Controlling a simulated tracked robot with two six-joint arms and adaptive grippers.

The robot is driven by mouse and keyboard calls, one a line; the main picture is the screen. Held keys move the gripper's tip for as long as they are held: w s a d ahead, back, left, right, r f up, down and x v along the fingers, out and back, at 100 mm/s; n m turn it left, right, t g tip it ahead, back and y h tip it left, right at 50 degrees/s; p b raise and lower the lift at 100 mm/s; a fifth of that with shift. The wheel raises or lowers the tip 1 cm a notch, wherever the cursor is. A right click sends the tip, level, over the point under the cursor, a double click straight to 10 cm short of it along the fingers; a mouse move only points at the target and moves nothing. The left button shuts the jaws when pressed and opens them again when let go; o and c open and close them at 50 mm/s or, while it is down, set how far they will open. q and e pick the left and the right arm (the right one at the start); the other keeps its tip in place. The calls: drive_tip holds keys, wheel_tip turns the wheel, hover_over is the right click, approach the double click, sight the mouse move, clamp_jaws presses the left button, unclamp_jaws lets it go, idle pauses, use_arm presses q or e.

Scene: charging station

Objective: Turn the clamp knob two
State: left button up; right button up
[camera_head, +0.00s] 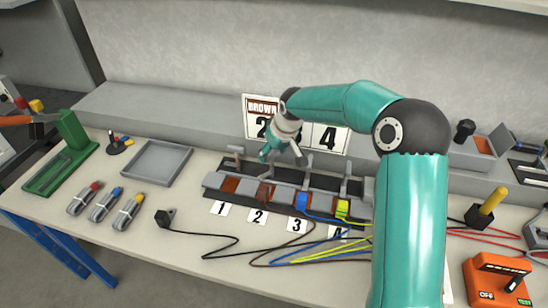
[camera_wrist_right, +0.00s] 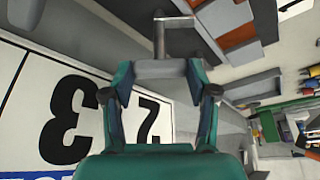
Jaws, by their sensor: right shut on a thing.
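The clamp block (camera_head: 212,181) is a dark strip on the bench with grey T-shaped knobs above number cards 1 to 4. My right gripper (camera_head: 282,157) is over the second position, above the card marked 2 (camera_head: 257,217). In the right wrist view my right gripper (camera_wrist_right: 162,78) is shut on a grey T-shaped knob (camera_wrist_right: 160,67), clamp knob two, with its crossbar between the fingertips and its stem beyond. In the head view the gripper mostly hides this knob. A brown lead sits in the clamp below it. My left gripper is out of view.
Neighbouring knobs one (camera_head: 235,152) and three (camera_head: 308,161) stand close on either side. Blue (camera_head: 301,200) and yellow (camera_head: 342,207) terminals with loose cables lie to the right. A grey tray (camera_head: 156,163) and several small tools are at left. An orange tester (camera_head: 494,281) stands front right.

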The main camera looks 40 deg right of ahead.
drive_tip(key=m+b, duration=0.1)
drive_tip(key=m+h+b, duration=0.1)
drive_tip(key=m+b, duration=0.1)
drive_tip(key=m+h+b, duration=0.1)
drive_tip(key=m+b, duration=0.1)
drive_tip(key=shift+w+a+f, duration=0.1)
drive_tip(key=shift+w+a, duration=0.05)
drive_tip(key=shift+a, duration=0.1)
drive_tip(key=m+b, duration=0.1)
drive_tip(key=m, duration=0.1)
drive_tip(key=shift+m+g+h, duration=0.4)
drive_tip(key=shift+w+r+m+g+h+b, duration=0.15)
drive_tip(key=shift+m+b, duration=0.1)
drive_tip(key=shift+m, duration=0.3)
drive_tip(key=shift+s+r+m+g+h+b, duration=0.1)
drive_tip(key=shift+m+g+h+b, duration=0.1)
drive_tip(key=shift+m, duration=0.35)
drive_tip(key=o, duration=0.9)
drive_tip(key=v, duration=1.1)
drive_tip(key=shift+a+r, duration=0.2)
drive_tip(key=shift+r, duration=0.2)
drive_tip(key=shift+d+f, duration=0.1)
